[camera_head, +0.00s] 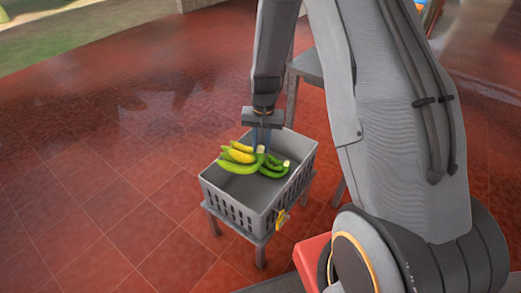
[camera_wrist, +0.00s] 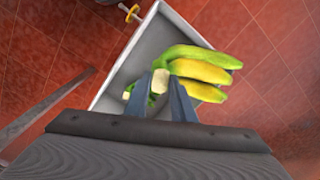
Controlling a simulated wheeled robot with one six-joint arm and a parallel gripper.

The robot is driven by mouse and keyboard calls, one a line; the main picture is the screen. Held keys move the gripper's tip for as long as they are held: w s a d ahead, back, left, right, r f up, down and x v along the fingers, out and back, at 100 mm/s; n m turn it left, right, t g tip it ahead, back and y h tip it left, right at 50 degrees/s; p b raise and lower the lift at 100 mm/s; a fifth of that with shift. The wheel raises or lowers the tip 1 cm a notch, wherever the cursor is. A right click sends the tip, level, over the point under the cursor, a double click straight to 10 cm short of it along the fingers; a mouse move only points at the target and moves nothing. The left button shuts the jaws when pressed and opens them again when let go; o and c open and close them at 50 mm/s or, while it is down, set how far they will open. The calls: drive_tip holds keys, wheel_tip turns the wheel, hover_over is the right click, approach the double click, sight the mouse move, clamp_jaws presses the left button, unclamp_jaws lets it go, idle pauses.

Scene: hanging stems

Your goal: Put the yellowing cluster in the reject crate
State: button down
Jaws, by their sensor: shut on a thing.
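The yellowing cluster (camera_head: 240,157), green with yellow bananas, shows over the grey crate's opening in the head view. In the wrist view the cluster (camera_wrist: 205,72) extends to the right from the jaws, across the crate's rim. My gripper (camera_head: 262,143) points down over the crate and is shut on the cluster's pale cut stem, between the jaws (camera_wrist: 160,98) in the wrist view. The crate (camera_head: 236,205) has slotted walls and a yellow tag (camera_head: 280,218) on its side. I cannot tell whether the cluster touches the crate's floor. A greener cluster (camera_head: 278,170) lies to its right.
The crate stands on a small grey stand (camera_head: 260,252). A taller grey table (camera_head: 308,66) stands behind it, close to my arm. The red tiled floor (camera_head: 90,190) to the left is clear.

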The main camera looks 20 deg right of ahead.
drive_tip(key=w+f+m, duration=0.1)
drive_tip(key=f, duration=0.1)
drive_tip(key=w+f+m, duration=0.1)
drive_tip(key=f+m, duration=0.1)
drive_tip(key=w+d+f+m, duration=0.1)
drive_tip(key=f, duration=0.1)
drive_tip(key=shift+f+b, duration=0.3)
drive_tip(key=shift+b, duration=0.05)
wheel_tip(320, 180, down, 25)
drive_tip(key=b, duration=1.6)
drive_tip(key=shift+f, duration=0.35)
drive_tip(key=c, duration=1.4)
unclamp_jaws()
drive_tip(key=shift+c, duration=0.2)
drive_tip(key=shift+s, duration=0.1)
wheel_tip(320, 180, up, 25)
drive_tip(key=p, duration=1.2)
drive_tip(key=shift+d, duration=0.2)
drive_tip(key=shift+s, duration=0.1)
